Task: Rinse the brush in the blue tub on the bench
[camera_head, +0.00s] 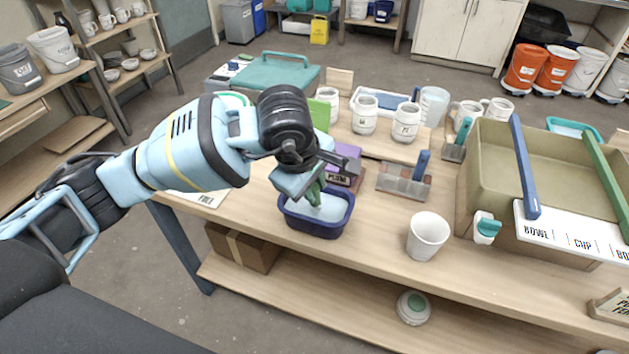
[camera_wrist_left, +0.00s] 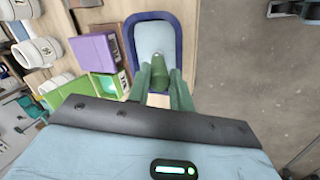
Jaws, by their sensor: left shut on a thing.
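The blue tub (camera_head: 318,229) stands near the front edge of the bench, with pale liquid inside. It also shows at the top of the left wrist view (camera_wrist_left: 131,48). My left gripper (camera_head: 312,190) is over the tub, pointing down, and is shut on a green-handled brush (camera_head: 316,196). In the left wrist view the brush (camera_wrist_left: 159,68) sits between the fingertips (camera_wrist_left: 160,82) and overlaps the tub's inside. The brush's lower end is hidden, so I cannot tell whether it touches the liquid. My right gripper is out of view.
A purple box (camera_head: 343,166) stands just behind the tub. A brush rack (camera_head: 403,187) and a white cup (camera_head: 428,236) are to its right. A large olive bin (camera_head: 480,170) stands farther right. White mugs (camera_head: 364,116) are behind. Some bare bench lies left of the tub.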

